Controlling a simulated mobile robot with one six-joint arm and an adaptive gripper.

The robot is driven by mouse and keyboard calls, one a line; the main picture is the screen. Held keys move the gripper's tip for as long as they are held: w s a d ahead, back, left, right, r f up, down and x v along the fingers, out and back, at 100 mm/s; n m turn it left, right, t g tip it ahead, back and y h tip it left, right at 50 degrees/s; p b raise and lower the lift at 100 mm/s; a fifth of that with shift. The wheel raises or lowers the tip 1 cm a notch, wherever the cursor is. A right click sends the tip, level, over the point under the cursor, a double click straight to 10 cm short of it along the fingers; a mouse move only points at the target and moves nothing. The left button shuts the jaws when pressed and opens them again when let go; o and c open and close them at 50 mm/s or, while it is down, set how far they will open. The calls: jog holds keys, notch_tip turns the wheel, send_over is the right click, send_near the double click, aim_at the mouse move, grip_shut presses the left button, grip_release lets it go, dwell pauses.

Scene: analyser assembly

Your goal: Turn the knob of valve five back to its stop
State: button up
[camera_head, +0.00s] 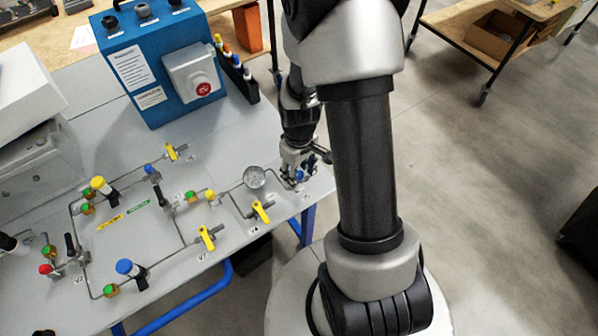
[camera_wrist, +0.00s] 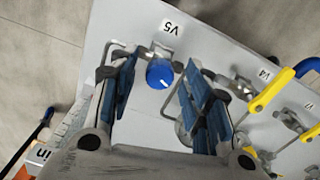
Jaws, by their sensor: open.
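The blue knob of valve five (camera_wrist: 160,74) shows in the wrist view, just below the V5 label (camera_wrist: 169,27). It has a small white mark on its face. In the head view the blue knob (camera_head: 299,175) is small and partly hidden by my gripper (camera_head: 306,166), at the right end of the panel. My gripper (camera_wrist: 155,95) is open in the wrist view. One finger is to the left of the knob and one to the right, with gaps to the knob. Whether the fingertips are level with the knob, I cannot tell.
A pressure gauge (camera_head: 254,177) stands left of the knob. The yellow lever of V4 (camera_wrist: 271,90) is to the right in the wrist view. Several other valves and thin pipes cover the panel (camera_head: 160,240). A blue box with a red button (camera_head: 203,89) stands behind.

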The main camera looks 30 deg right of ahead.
grip_shut()
dwell(0.6)
jog(key=shift+m, duration=0.3)
jog(key=m, duration=0.6)
jog(key=shift+p, duration=0.3)
jog(key=m, duration=0.6)
jog(key=shift+a+m, duration=0.1)
jog(key=shift+m, duration=0.2)
grip_release()
